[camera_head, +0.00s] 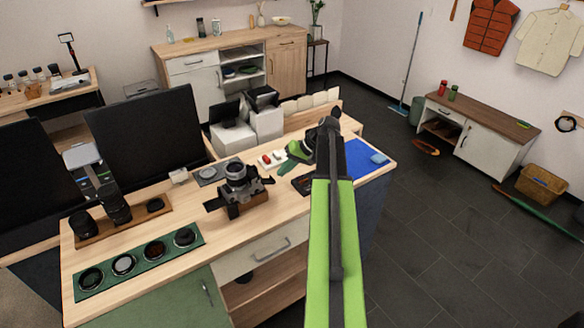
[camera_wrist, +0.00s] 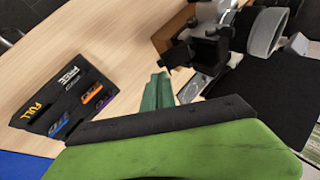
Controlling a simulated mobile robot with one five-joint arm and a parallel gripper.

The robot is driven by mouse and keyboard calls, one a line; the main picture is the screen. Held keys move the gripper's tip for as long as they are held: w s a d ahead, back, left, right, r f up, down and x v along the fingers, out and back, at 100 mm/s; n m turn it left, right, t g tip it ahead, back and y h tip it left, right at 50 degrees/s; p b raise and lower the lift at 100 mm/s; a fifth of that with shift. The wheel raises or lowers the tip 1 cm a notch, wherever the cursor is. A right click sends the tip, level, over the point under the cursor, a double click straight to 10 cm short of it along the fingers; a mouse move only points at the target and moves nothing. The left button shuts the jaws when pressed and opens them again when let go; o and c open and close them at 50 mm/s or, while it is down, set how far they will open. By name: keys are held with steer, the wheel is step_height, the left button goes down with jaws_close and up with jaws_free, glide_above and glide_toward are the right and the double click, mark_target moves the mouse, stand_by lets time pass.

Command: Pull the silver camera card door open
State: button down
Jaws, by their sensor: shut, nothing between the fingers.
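The silver camera (camera_head: 238,171) rests in a brown stand (camera_head: 247,205) on the wooden worktable, its lens upward. In the wrist view the camera and stand are dark and partly cut off at the upper right, with a pale lens ring (camera_wrist: 266,32). I cannot make out the card door or whether it is open. My gripper (camera_head: 284,169) is green and is to the right of the camera, apart from it in the head view. In the wrist view its fingertips (camera_wrist: 158,88) are shut and empty, left of and below the camera. Contact is not visible.
A black card holder (camera_wrist: 92,68) marked FULL and FREE lies left of my fingers in the wrist view. A blue mat (camera_head: 362,160) covers the table's right end. A green lens tray (camera_head: 100,297) and dark monitors (camera_head: 140,125) stand left. White boxes (camera_head: 233,138) stand behind.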

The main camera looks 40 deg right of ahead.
steer(key=shift+d+f+b, duration=0.2)
steer(key=shift+f+b, duration=0.8)
steer(key=shift+f, duration=0.25)
steer(key=shift+f, duration=0.1)
steer(key=shift+a, duration=0.1)
steer(key=shift+a+f+b, duration=0.25)
steer(key=shift+a+b, duration=0.1)
steer(key=shift+a, duration=0.3)
steer(key=shift+d, duration=0.1)
